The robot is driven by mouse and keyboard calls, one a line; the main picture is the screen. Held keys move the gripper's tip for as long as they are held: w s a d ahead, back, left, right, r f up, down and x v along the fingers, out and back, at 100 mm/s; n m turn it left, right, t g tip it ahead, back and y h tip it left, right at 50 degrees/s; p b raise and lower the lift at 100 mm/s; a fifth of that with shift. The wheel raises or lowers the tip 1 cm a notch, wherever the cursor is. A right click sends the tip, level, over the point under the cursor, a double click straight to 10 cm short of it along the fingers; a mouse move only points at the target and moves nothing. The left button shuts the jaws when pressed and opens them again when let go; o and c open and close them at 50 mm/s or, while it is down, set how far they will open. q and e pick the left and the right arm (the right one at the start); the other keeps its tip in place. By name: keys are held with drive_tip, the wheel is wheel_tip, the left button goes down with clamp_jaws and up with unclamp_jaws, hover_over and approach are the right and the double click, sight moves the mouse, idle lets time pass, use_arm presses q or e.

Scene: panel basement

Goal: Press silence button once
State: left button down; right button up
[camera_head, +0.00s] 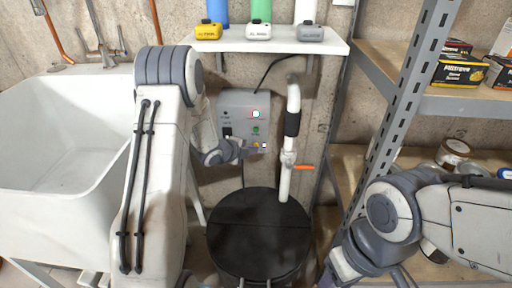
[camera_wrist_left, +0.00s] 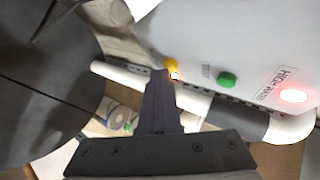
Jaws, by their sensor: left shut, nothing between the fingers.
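A grey control panel (camera_head: 238,104) is mounted on the wall under the shelf. On its face are a lit red lamp (camera_head: 255,114) (camera_wrist_left: 293,95), a green button (camera_head: 256,130) (camera_wrist_left: 227,80) and, lowest, a yellow button (camera_head: 256,145) (camera_wrist_left: 170,65). No label reading "silence" is legible, so I cannot tell by text which is the silence button. My left gripper (camera_head: 246,150) is shut and empty at the panel's lower edge. In the left wrist view its fingertips (camera_wrist_left: 162,76) are right beside the yellow button; contact cannot be told. My right gripper is out of view.
A black round lid (camera_head: 258,235) and a white pipe (camera_head: 292,110) with an orange-handled valve (camera_head: 304,168) stand below and right of the panel. A white sink (camera_head: 60,150) is left, a metal shelf rack (camera_head: 400,95) right. A white wall shelf (camera_head: 270,42) holds small devices.

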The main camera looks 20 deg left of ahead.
use_arm(q)
drive_tip(key=shift+s+d, duration=0.2)
drive_tip(key=shift+s, duration=0.45)
drive_tip(key=s+b, duration=0.1)
drive_tip(key=s, duration=0.1)
drive_tip(key=s+d+b, duration=0.1)
drive_tip(key=s, duration=0.2)
drive_tip(key=shift+d, duration=0.2)
drive_tip(key=shift+w, duration=0.1)
idle(0.5)
